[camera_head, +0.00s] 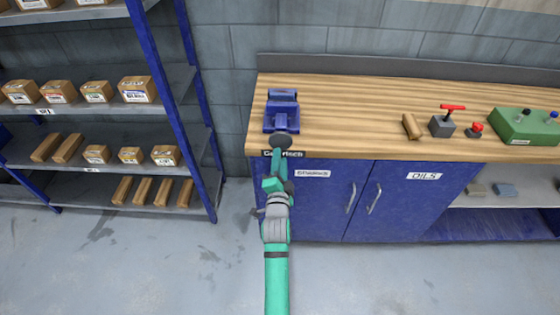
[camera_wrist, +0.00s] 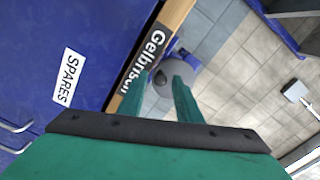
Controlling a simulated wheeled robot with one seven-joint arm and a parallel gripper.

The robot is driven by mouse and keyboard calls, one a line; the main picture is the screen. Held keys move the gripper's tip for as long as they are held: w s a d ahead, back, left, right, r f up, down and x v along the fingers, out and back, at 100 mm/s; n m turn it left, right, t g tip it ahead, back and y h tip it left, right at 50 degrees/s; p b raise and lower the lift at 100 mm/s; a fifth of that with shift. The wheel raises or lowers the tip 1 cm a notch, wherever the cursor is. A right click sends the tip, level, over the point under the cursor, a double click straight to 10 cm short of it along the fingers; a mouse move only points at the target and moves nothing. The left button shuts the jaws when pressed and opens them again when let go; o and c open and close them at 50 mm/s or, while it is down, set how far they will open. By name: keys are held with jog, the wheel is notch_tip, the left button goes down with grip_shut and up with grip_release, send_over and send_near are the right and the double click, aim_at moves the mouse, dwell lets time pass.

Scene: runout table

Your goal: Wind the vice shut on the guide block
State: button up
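The blue vice (camera_head: 283,112) stands at the left end of the wooden bench top. A dark grey round hub (camera_head: 281,142) is at its front, over the bench edge. My gripper (camera_head: 279,165) is just in front of and below this hub. In the wrist view, the two green fingers of my gripper (camera_wrist: 160,88) are apart, with the grey hub (camera_wrist: 174,70) seen between and beyond their tips. I cannot tell whether they touch it. A bit of blue, perhaps the vice, shows behind the hub. I cannot make out a guide block between the jaws.
A wooden piece (camera_head: 412,126), a grey block with a red handle (camera_head: 442,125), a red button (camera_head: 474,130) and a green box (camera_head: 525,126) stand on the right of the bench (camera_head: 345,110). Blue cupboard doors (camera_head: 325,205) are below. A blue shelf rack (camera_head: 160,90) stands left.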

jog(key=n, duration=0.7)
jog(key=shift+n, duration=0.4)
grip_shut()
jog(key=shift+a+r+m, duration=0.1)
jog(key=shift+a+m, duration=0.15)
jog(key=shift+m, duration=0.6)
jog(key=shift+a+m, duration=0.2)
jog(key=shift+m, duration=0.65)
jog(key=shift+a, duration=0.1)
jog(key=m, duration=0.3)
jog(key=shift+a+r+m, duration=0.2)
jog(key=shift+a+m, duration=0.1)
jog(key=shift+a, duration=0.05)
